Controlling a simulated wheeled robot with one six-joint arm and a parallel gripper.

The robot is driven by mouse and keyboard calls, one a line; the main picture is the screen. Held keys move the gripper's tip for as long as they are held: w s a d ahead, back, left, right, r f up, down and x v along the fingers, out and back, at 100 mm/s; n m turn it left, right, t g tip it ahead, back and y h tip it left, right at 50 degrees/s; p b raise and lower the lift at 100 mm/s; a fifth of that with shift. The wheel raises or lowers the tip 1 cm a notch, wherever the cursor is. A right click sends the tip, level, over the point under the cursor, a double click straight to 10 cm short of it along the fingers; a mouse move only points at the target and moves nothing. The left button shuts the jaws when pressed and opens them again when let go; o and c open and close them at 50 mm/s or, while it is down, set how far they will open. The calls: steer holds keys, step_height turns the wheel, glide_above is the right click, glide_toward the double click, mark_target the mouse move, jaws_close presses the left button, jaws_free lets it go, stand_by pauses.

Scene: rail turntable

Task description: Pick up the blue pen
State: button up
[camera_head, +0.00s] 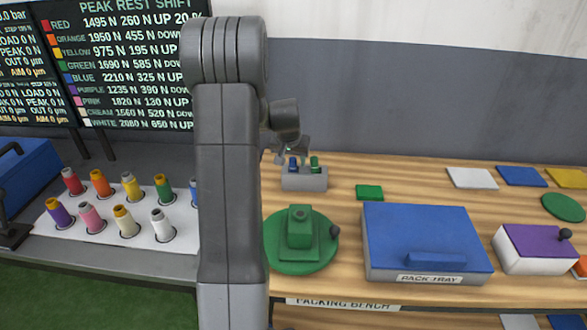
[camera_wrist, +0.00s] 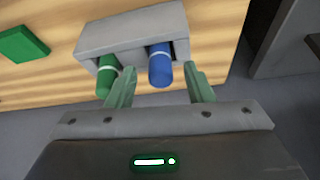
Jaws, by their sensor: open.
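The blue pen (camera_head: 293,164) stands in the left slot of a small grey holder (camera_head: 304,183) at the back of the packing bench. In the wrist view the blue pen (camera_wrist: 160,66) has a pale band and sticks out of the holder (camera_wrist: 130,32). A green pen (camera_wrist: 106,78) sits beside it in the same holder, also seen in the head view (camera_head: 314,163). My gripper (camera_wrist: 159,70) is open, with one finger on each side of the blue pen. One finger lies between the two pens, close to the green one. Whether it touches is unclear.
A green block (camera_head: 369,192) lies right of the holder. A green turntable (camera_head: 275,258) and a blue pack tray (camera_head: 428,238) stand in front. Several coloured spools fill a white rack (camera_head: 185,237) at left. My arm hides part of the bench.

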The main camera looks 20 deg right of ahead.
steer(key=shift+x, duration=0.95)
jaws_close()
step_height(320, 180, up, 10)
steer(key=p, duration=0.5)
steer(key=shift+r+p, duration=0.1)
steer(key=shift+p, duration=0.25)
